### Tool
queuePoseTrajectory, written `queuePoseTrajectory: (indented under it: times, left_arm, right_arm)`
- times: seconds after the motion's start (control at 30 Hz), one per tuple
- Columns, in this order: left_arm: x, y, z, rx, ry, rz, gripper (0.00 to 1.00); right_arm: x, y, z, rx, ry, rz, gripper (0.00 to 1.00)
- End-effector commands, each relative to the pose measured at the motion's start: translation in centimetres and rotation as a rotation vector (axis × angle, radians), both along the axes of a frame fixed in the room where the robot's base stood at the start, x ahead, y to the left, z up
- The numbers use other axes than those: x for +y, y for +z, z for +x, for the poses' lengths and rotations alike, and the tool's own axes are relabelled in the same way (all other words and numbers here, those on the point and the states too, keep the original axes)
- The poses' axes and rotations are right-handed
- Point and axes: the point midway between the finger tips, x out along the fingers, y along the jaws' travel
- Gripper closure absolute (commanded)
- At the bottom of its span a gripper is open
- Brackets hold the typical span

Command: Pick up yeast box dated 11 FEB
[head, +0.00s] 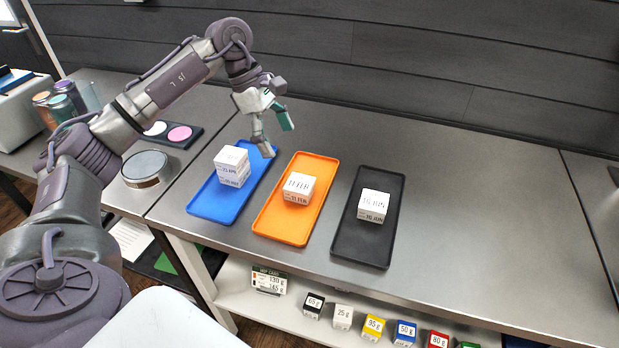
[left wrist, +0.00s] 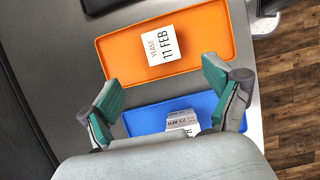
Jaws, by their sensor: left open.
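The yeast box marked 11 FEB (left wrist: 166,45) is a white cube on the orange tray (left wrist: 205,51). In the head view the box (head: 299,188) sits near the middle of the orange tray (head: 288,230). My left gripper (head: 277,137) is open and empty, above the far end of the blue tray (head: 210,207), apart from the box. In the left wrist view its green fingers are spread wide, with the 11 FEB box beyond their tips. My right gripper is not in view.
White boxes (head: 232,166), apparently stacked, stand on the blue tray. Another white box (head: 374,206), seemingly marked JUN, sits on the black tray (head: 365,248). The counter (head: 480,215) is clear to the right. A round tin (head: 146,168) stands at left.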

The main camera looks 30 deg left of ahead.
Motion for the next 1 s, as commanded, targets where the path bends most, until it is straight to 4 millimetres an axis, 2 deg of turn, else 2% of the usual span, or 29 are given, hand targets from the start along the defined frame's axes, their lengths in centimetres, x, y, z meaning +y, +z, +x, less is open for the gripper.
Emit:
queuePoseTrajectory:
  times: [0.37, 0.57, 0.73, 0.9, 1.0]
  left_arm:
    - [-2.6, -6.3, 0.5, 0.004, -0.002, -0.002, 0.1]
    - [-3.1, -7.6, 0.7, 0.002, -0.001, -0.001, 0.1]
    - [-3.8, -9.5, 1.1, 0.005, -0.001, -0.003, 0.1]
    - [-4.5, -11.7, 1.5, 0.003, -0.002, -0.003, 0.1]
    - [-4.7, -12.3, 1.5, 0.001, -0.002, -0.001, 0.1]
  right_arm:
    - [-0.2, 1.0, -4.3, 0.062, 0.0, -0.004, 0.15]
    - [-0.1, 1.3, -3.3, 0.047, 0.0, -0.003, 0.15]
    - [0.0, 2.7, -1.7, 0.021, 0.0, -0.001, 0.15]
    - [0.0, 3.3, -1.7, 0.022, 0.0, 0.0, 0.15]
    - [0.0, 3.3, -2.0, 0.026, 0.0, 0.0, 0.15]
